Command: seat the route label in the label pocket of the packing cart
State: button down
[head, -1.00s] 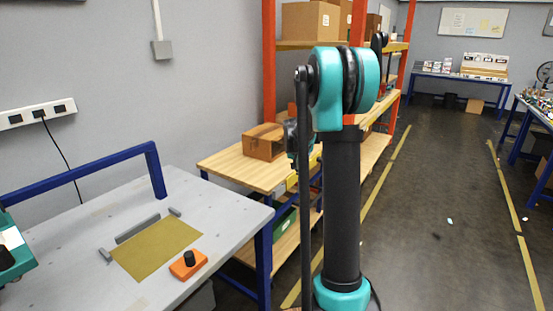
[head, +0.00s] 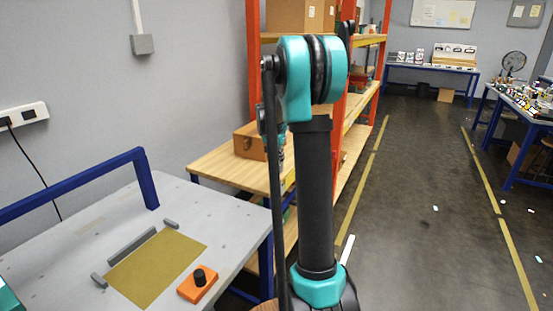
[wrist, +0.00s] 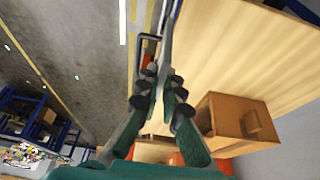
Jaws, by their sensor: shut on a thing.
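My gripper (wrist: 160,88) is shut in the wrist view on a thin grey flat thing (wrist: 166,38), seen nearly edge-on. It appears to be the route label; its face and any print do not show. The packing cart appears to be the wooden-topped stand, with its top in the wrist view (wrist: 235,45) and in the head view (head: 212,160). The held thing lies along the cart's edge in the wrist view; I cannot tell whether they touch. The label pocket cannot be made out. In the head view my arm hides most of the gripper.
A brown box (head: 247,141) sits on the wooden top. An orange-framed shelf (head: 253,65) stands behind. A grey bench with an olive mat (head: 155,268) and an orange knob box (head: 197,285) is at front left. The floor lane (head: 420,200) at right is mostly clear.

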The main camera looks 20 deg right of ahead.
aim_at(279, 170)
jog(key=shift+a, duration=0.1)
jog(key=shift+f, duration=2.95)
jog(key=shift+f, duration=2.65)
jog(key=c, duration=1.6)
grip_release()
jog(key=shift+r, duration=0.1)
jog(key=v, duration=1.1)
jog(key=shift+s+a+r, duration=0.1)
jog(key=shift+s+r, duration=0.05)
jog(key=shift+r, duration=0.2)
